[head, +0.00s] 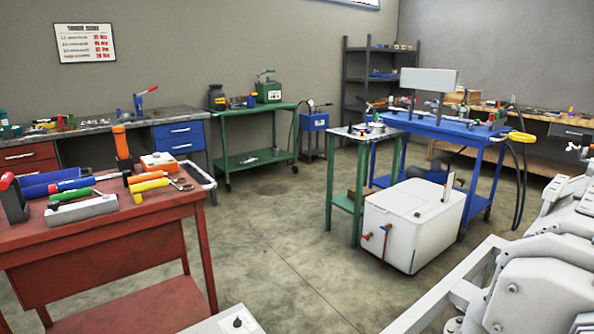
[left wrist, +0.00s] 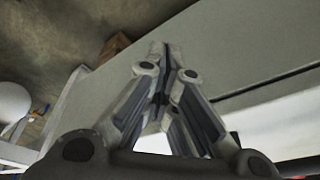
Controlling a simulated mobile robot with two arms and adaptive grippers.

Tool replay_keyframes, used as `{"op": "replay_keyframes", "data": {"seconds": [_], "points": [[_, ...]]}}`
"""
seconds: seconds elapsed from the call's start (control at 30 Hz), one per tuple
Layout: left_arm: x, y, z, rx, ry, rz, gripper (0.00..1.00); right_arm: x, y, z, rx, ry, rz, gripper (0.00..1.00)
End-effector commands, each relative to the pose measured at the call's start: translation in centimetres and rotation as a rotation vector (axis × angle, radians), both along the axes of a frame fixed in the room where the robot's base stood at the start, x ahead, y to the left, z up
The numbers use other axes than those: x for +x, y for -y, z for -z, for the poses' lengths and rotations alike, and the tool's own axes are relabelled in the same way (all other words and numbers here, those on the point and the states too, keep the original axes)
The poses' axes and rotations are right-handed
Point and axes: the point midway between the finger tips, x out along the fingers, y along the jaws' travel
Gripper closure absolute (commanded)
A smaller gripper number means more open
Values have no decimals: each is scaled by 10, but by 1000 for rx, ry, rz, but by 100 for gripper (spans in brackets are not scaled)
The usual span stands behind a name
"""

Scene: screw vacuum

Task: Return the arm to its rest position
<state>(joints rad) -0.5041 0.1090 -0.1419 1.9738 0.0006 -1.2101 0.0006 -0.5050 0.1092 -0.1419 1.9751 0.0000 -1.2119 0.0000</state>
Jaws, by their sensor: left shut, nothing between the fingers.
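My left gripper (left wrist: 165,52) shows in the left wrist view with its two fingers together and nothing between them. It is in front of a flat grey surface (left wrist: 245,50); I cannot tell whether it touches it. My left gripper does not show clearly in the head view. My right gripper is not in view.
A red workbench (head: 95,235) with tools stands at left. A white box (head: 410,225) stands beside a green stand (head: 348,135) and a blue cart (head: 440,127). A green cart (head: 255,107) is behind. White machinery (head: 545,285) fills the lower right. Concrete floor (head: 270,235) between is clear.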

Motion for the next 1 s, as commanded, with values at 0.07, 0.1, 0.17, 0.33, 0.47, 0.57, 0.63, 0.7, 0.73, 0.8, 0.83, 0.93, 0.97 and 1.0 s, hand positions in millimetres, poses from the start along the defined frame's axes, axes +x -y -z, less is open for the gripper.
{"op": "replay_keyframes", "data": {"seconds": [0.07,0.1,0.17,0.33,0.47,0.57,0.63,0.7,0.73,0.8,0.83,0.93,0.97,1.0], "points": [[-4,0,6,2,-17,2,100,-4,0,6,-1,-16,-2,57],[-7,-1,13,2,-23,4,100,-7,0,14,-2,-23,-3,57],[-13,-1,24,3,-33,5,100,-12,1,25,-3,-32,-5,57],[-40,-5,56,8,-64,12,100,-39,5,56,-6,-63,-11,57],[-70,-9,76,11,-89,18,100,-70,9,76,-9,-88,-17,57],[-99,-14,86,13,-109,22,100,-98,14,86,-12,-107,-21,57],[-120,-18,90,15,-121,24,100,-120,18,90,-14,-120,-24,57],[-141,-22,93,17,-133,27,100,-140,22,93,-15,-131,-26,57],[-149,-23,94,18,-136,28,100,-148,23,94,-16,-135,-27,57],[-167,-27,94,19,-146,31,100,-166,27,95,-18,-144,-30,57],[-173,-28,95,20,-148,32,100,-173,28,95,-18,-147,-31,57],[-188,-31,95,20,-154,34,100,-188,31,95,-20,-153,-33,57],[-191,-32,95,21,-155,35,100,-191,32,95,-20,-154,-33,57],[-195,-33,96,21,-156,35,100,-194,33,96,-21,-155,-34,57]]}}
